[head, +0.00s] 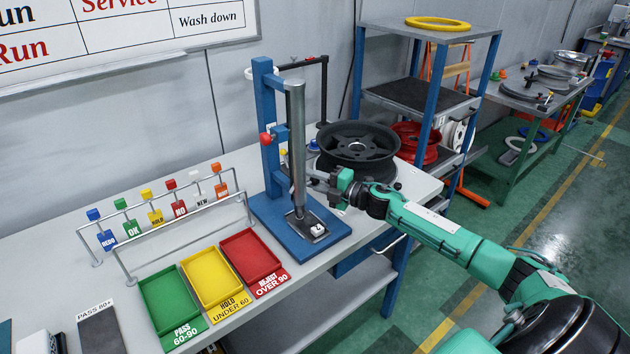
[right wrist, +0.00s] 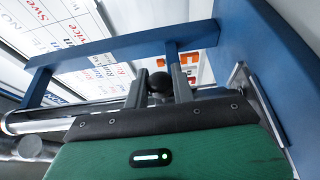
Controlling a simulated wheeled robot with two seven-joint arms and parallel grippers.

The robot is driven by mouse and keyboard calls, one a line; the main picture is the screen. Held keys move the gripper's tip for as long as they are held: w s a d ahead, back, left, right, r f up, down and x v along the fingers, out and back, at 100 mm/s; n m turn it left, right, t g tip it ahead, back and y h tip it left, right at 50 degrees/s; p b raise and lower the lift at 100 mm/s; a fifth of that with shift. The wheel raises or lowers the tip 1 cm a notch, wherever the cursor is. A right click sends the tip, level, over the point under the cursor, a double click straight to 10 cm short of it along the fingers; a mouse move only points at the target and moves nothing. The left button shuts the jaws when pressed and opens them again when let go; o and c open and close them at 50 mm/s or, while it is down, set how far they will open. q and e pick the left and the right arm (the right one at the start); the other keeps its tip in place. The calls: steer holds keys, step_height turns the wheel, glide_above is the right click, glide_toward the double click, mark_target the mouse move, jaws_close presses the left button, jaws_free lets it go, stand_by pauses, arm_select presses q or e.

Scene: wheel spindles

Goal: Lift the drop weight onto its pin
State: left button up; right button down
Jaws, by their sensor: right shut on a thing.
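The drop tester has a blue post (head: 264,130), a steel guide tube (head: 296,130) and a blue base (head: 275,222). A red ball (head: 265,139), possibly the pin's knob, sits on the post at mid height. My right gripper (head: 318,181) is beside the tube's lower end, on its right. In the right wrist view its fingers (right wrist: 159,88) are shut around a black ball knob (right wrist: 158,83), which seems to be the drop weight's handle. The weight's body is hidden. The tube (right wrist: 60,118) also shows there at the left. My left gripper is out of view.
A small sample plate (head: 310,226) lies on the base under the tube. Green (head: 165,298), yellow (head: 211,277) and red (head: 251,256) trays lie in front left. A tag rack (head: 180,235) stands behind them. A dark wheel (head: 357,146) is close behind my right gripper.

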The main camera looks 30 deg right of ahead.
step_height(320, 180, up, 21)
steer(key=p, duration=1.4)
steer(key=c, duration=1.2)
jaws_free()
steer(key=shift+c, duration=0.2)
steer(key=b+v, duration=0.6)
steer(key=v, duration=0.7)
steer(key=shift+s+d+f, duration=0.2)
steer(key=shift+s, duration=0.1)
steer(key=shift+o, duration=0.4)
